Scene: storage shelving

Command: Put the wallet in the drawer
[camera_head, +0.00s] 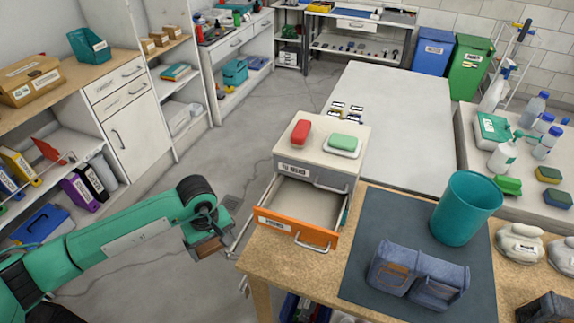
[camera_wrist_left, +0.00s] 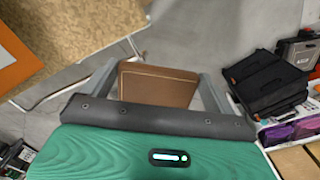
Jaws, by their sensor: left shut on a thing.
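My left gripper (camera_wrist_left: 158,88) is shut on the brown wallet (camera_wrist_left: 158,84), which sits between its two fingers in the left wrist view. In the head view the left gripper (camera_head: 213,243) and the wallet (camera_head: 208,247) are just left of the table edge, beside the drawer unit and apart from it. The drawer (camera_head: 303,203) is pulled open, with an orange front and a bare grey inside. Its orange front shows at the upper left of the left wrist view (camera_wrist_left: 12,60). My right gripper is not in view.
The drawer unit's top (camera_head: 322,137) bears a red item (camera_head: 301,132) and a green item (camera_head: 344,142). A dark mat (camera_head: 385,215) holds a teal bin (camera_head: 465,208) and a blue fabric caddy (camera_head: 416,275). Open floor lies left of the table.

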